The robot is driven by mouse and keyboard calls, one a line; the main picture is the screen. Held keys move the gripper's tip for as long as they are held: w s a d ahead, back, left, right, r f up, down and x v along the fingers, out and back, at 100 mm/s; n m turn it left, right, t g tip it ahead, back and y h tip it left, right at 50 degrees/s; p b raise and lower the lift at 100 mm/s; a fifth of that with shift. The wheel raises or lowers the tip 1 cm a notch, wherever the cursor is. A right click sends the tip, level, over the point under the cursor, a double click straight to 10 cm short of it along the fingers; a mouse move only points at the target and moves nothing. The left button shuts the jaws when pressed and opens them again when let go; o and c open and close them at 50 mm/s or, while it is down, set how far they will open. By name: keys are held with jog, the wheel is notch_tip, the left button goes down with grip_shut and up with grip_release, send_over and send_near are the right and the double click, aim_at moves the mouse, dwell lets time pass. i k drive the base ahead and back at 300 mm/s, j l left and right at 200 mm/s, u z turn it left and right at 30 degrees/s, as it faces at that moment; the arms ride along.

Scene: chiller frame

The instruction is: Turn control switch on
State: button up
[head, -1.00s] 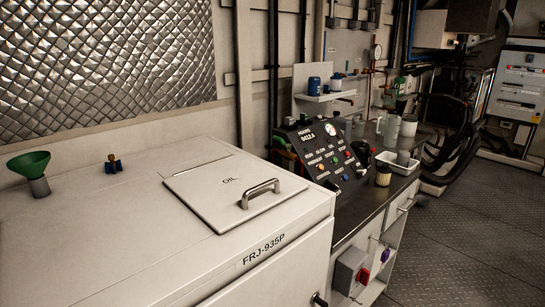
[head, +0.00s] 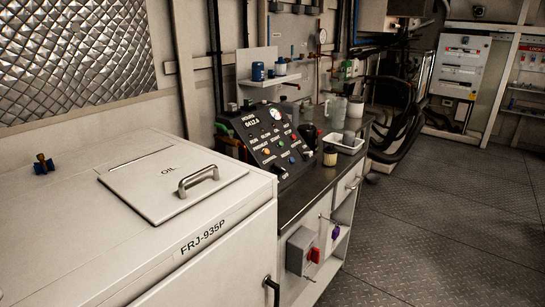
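A black sloped control panel (head: 262,147) with a round white gauge (head: 276,114), small coloured buttons and knobs stands on the dark worktop in the head view. Below the worktop, a grey box (head: 296,262) with a red rotary switch handle (head: 314,255) is fixed to the front of the cabinet. Either could bear the control switch; the labels are too small to tell which. The positions of the small panel knobs cannot be made out. My gripper is not in view.
A white cabinet (head: 110,235) marked FRJ-935P, with a handled OIL lid (head: 175,180), fills the left foreground. A white tray (head: 345,143), a jar (head: 330,155) and jugs stand on the worktop. The metal floor (head: 430,220) at the right is clear.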

aim_at(277, 169)
jog(key=i+l, duration=0.15)
jog(key=l, duration=0.2)
jog(key=i+l, duration=0.15)
jog(key=l, duration=0.25)
jog(key=i+l, duration=0.15)
jog(key=l, duration=0.2)
jog(key=i+l, duration=0.15)
jog(key=l, duration=0.25)
jog(key=i+l, duration=0.15)
jog(key=l, duration=0.2)
jog(key=i+j, duration=0.25)
jog(key=j, duration=0.25)
jog(key=z, duration=0.05)
